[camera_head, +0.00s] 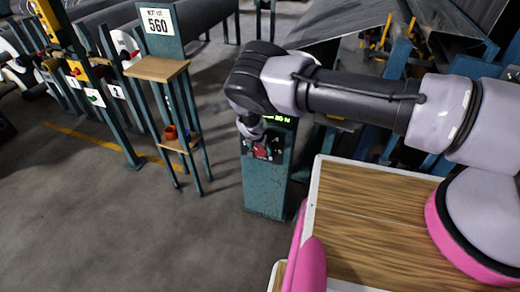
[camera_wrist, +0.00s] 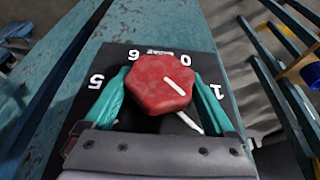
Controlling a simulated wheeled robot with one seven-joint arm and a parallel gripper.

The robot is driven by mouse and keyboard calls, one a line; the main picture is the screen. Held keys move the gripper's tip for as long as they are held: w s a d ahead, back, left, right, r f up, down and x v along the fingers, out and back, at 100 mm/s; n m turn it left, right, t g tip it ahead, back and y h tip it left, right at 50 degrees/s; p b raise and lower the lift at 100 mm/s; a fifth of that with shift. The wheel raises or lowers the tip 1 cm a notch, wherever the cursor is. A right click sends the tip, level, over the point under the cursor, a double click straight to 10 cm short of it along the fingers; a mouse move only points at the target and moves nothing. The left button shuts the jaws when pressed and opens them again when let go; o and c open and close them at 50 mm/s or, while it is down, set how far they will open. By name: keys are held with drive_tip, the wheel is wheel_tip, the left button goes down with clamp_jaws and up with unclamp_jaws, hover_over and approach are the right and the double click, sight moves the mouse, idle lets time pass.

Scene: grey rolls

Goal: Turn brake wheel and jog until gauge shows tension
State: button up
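The red brake wheel (camera_wrist: 160,84) is a lobed knob with a white line, on a black dial plate (camera_wrist: 85,142) with white numbers 5, 6, 0 and 1. Its line slants toward the lower right in the wrist view. My gripper (camera_wrist: 161,78) has one teal finger on each side of the wheel, with the tips close against its edges. It looks shut on the wheel, though the contact is partly hidden. In the head view, my gripper (camera_head: 256,138) is at the teal post (camera_head: 266,190). A lit green gauge display (camera_head: 280,118) shows small, hard-to-read characters ending in N.
A teal stand (camera_head: 180,110) with wooden shelves and a sign (camera_head: 158,21) reading 560 stands left. Its lower shelf holds a small orange cup (camera_head: 170,132). Grey rolls (camera_head: 200,14) lie behind. A wood-topped surface (camera_head: 370,215) is at right.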

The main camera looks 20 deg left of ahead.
drive_tip(key=c, duration=0.7)
drive_tip(key=shift+n+h, duration=0.3)
drive_tip(key=shift+h, duration=1)
drive_tip(key=o, duration=1.1)
drive_tip(key=shift+c, duration=0.2)
drive_tip(key=v, duration=1.1)
drive_tip(key=shift+w+a, duration=0.1)
